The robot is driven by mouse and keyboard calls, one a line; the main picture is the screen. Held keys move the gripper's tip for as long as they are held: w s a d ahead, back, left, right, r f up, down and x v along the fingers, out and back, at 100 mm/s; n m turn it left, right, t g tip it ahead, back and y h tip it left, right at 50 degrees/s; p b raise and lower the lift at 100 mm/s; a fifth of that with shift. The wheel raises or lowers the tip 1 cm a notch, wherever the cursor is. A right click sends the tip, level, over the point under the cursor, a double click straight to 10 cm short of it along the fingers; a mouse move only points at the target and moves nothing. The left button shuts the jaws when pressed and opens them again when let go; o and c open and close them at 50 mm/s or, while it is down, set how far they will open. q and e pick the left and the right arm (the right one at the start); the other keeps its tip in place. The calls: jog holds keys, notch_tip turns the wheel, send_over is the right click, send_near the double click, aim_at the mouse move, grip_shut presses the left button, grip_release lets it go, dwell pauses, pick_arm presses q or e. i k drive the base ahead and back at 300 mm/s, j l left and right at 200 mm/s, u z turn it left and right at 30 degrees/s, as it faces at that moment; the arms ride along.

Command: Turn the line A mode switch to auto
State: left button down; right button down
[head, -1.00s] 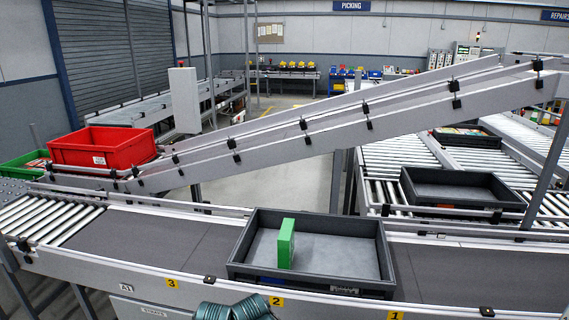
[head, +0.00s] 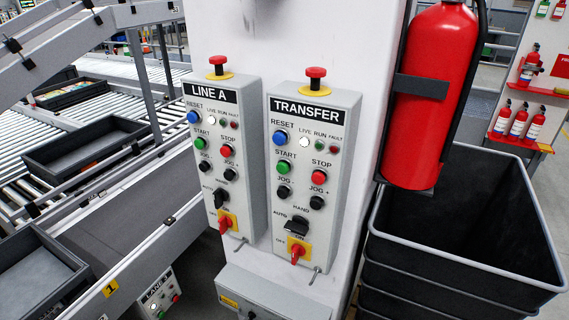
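The line A control box (head: 224,150) is mounted on the left of a white column and carries a "LINE A" label. Its mode switch (head: 219,197) is a black knob low on the panel, with "AUTO" printed to its upper left and "HAND" above. I cannot tell for sure which mark the knob points at. A red and yellow rotary isolator (head: 228,222) sits just below it. Neither of my grippers is in view.
A similar transfer box (head: 310,165) stands close on the right, with its own black mode knob (head: 297,226). A red fire extinguisher (head: 431,95) and dark stacked bins (head: 462,215) are further right. Conveyors with dark trays (head: 78,145) lie left.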

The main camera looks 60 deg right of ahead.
aim_at(219, 196)
jog(key=z, duration=1.8)
